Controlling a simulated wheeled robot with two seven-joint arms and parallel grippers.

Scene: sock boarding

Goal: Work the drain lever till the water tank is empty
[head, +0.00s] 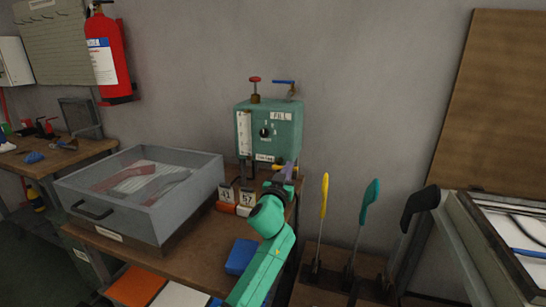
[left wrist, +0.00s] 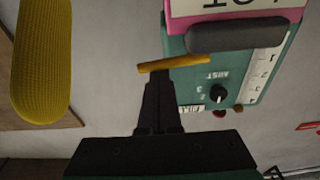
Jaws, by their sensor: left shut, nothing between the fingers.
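The water tank (head: 270,132) is a green box against the wall, with a FILL label, a dial and a pale level gauge (head: 244,133) whose level I cannot read. Its front also shows upside down in the left wrist view (left wrist: 190,97). A yellow bar, apparently the drain lever (left wrist: 175,64), sticks out near the tank's base; a bit of it shows in the head view (head: 278,167). My left gripper (left wrist: 161,82) is shut and empty, its tips just at the yellow bar; I cannot tell whether they touch. My right gripper is out of view.
A grey clear-lidded box (head: 140,190) stands left on the wooden bench, beside small numbered cards (head: 246,196). Yellow (head: 324,195) and teal (head: 369,200) upright paddles stand to the right; the yellow one looms close in the left wrist view. A framed press (head: 490,245) stands far right.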

